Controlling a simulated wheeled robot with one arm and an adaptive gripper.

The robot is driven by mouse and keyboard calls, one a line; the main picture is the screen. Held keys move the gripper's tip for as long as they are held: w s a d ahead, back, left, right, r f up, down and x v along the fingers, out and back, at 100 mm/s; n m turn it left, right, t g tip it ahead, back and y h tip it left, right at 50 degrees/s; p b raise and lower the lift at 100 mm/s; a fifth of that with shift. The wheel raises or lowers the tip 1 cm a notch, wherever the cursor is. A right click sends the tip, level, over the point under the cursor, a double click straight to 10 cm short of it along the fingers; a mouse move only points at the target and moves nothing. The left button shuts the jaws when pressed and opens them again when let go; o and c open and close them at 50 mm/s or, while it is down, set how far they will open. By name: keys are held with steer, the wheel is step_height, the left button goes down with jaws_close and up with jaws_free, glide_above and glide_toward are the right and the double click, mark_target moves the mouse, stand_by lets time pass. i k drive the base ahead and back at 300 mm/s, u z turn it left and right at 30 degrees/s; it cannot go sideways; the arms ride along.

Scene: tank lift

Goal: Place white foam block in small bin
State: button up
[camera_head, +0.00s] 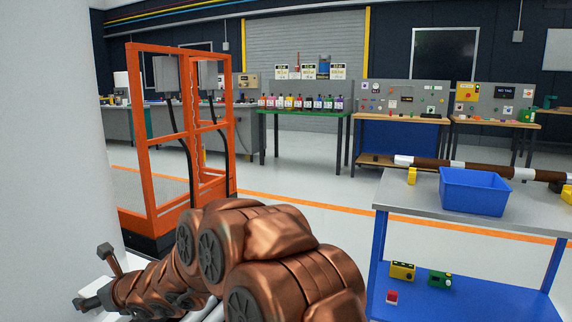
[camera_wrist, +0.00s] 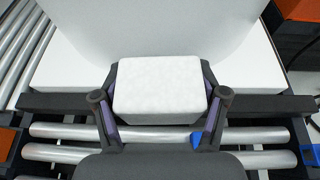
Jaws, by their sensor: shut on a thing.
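The white foam block (camera_wrist: 158,90) is in the middle of the wrist view, between the two dark fingers of my gripper (camera_wrist: 160,86). The fingers are shut on its left and right sides. I cannot tell whether the block's underside touches anything. In the head view the block does not show clearly. A blue open-topped bin (camera_head: 474,193) stands on the grey top of a workbench (camera_head: 405,194) at the right of the head view, well apart from my arm. Its inside bottom is hidden.
Metal rollers (camera_wrist: 160,132) and a large pale curved body (camera_wrist: 160,25) surround my gripper. An orange frame (camera_head: 138,150) stands beyond my arm. A brown-and-white tube (camera_head: 450,165) lies behind the bin. Small control boxes (camera_head: 402,271) sit on the bench's lower shelf. Open floor (camera_head: 310,180) lies between.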

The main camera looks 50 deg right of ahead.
mark_target(481, 209)
steer(key=u, duration=0.2)
steer(key=k, duration=0.05)
steer(key=z, duration=2.45)
